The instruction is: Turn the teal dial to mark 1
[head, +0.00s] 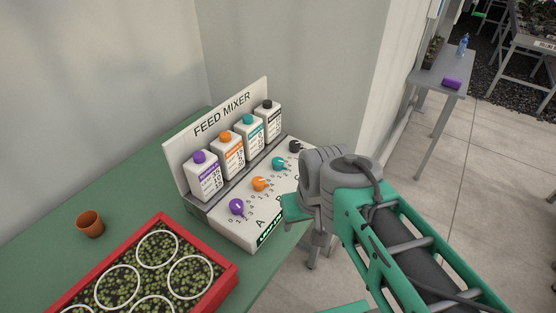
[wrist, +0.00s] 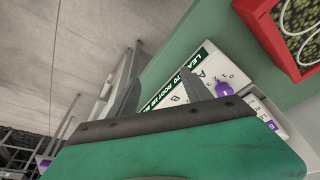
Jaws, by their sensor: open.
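The teal dial (head: 279,163) sits on the sloping white panel of the feed mixer (head: 232,228), third in the row of dials, below the teal-capped bottle (head: 250,132). Its pointer and numerals are too small to read surely. My gripper (head: 317,252) is in front of and to the right of the panel, apart from the dial, its fingers pointing downward and partly hidden by my wrist. In the wrist view my gripper (wrist: 160,84) is open with nothing between its fingers. There the teal dial is hidden, and the purple dial (wrist: 224,89) shows beyond the fingers.
An orange dial (head: 259,184) and a black dial (head: 295,146) flank the teal one. Several bottles stand behind them. A red-rimmed tray (head: 232,272) and a terracotta pot (head: 90,224) stand on the green bench (head: 128,165). Open floor lies to the right.

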